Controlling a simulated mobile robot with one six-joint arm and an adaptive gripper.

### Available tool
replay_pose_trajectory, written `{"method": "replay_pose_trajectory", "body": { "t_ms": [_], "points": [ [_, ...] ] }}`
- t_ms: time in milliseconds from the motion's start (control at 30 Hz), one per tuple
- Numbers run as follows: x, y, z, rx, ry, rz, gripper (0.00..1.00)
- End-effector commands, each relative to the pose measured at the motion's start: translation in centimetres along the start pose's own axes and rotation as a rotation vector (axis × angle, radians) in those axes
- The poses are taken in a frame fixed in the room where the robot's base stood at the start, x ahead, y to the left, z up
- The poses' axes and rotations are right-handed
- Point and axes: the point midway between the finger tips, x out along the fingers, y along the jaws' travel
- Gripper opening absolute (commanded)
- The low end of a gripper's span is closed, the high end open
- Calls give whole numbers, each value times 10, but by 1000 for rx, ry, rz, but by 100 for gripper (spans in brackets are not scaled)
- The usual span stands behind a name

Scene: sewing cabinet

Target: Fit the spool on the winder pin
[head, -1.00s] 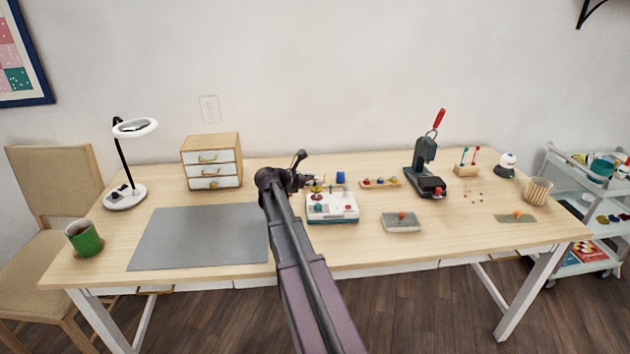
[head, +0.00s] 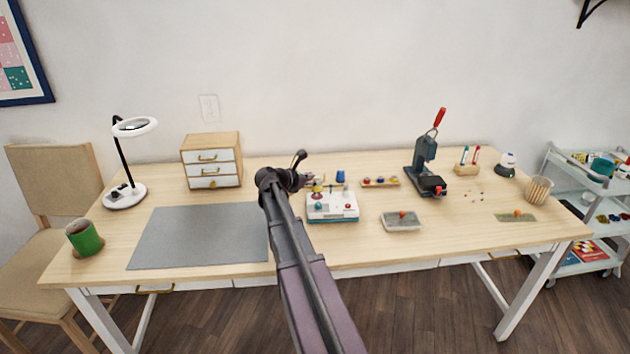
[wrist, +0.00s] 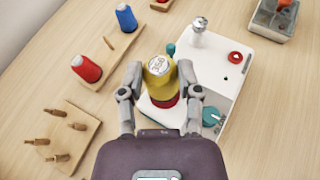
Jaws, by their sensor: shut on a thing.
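My gripper (wrist: 160,95) is shut on a yellow spool (wrist: 158,72) with a pale, printed top. Its two fingers press on either side of the spool. A red band shows under the yellow part; I cannot tell whether it belongs to the spool or to something beneath it. The white winder (head: 333,214) is beside and partly below the spool, and it also shows in the wrist view (wrist: 243,22). It carries a silver post, a red button and teal knobs. I cannot make out the winder pin, nor whether the spool touches it. In the head view the yellow spool (head: 317,187) is small, at the winder's back left.
A wooden stand holds a red spool (wrist: 87,68) and a blue spool (wrist: 126,18). A wooden board with several brown pegs (wrist: 65,130) lies at left. A dark press (head: 425,165) stands right of the winder. A grey mat (head: 200,238) covers the left of the table.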

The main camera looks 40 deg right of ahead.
Motion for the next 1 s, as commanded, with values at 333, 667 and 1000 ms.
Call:
{"method": "replay_pose_trajectory", "body": {
  "t_ms": [333,667,1000],
  "points": [
    [2,0,-4,0,0,0,18],
    [3,-1,-7,0,0,0,18],
    [4,-1,-8,0,0,0,18]
  ]
}}
